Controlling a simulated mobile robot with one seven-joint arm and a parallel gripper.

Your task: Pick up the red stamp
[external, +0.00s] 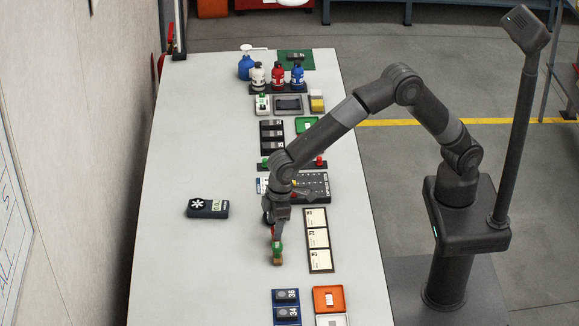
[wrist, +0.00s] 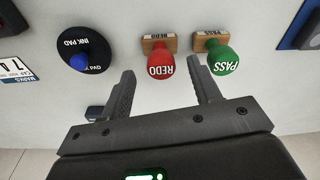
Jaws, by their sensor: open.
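The red stamp (wrist: 161,62), marked REDO, has a round red knob and a wooden block. In the wrist view it lies at the top centre, between and just beyond my fingertips. My gripper (wrist: 160,78) is open, with one finger on each side of the view of the stamp and nothing held. In the external view my gripper (external: 270,217) is low over the table's middle, and the red stamp is mostly hidden by it. A green stamp (wrist: 223,59), marked PASS, is close to the right of the red one, beside my right finger.
A black ink pad (wrist: 96,48) with a blue knob lies left of the stamps. On the table (external: 185,260), a black device (external: 207,208) lies left and a card panel (external: 318,238) right. Bottles (external: 278,77) stand at the far end. The near left table is clear.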

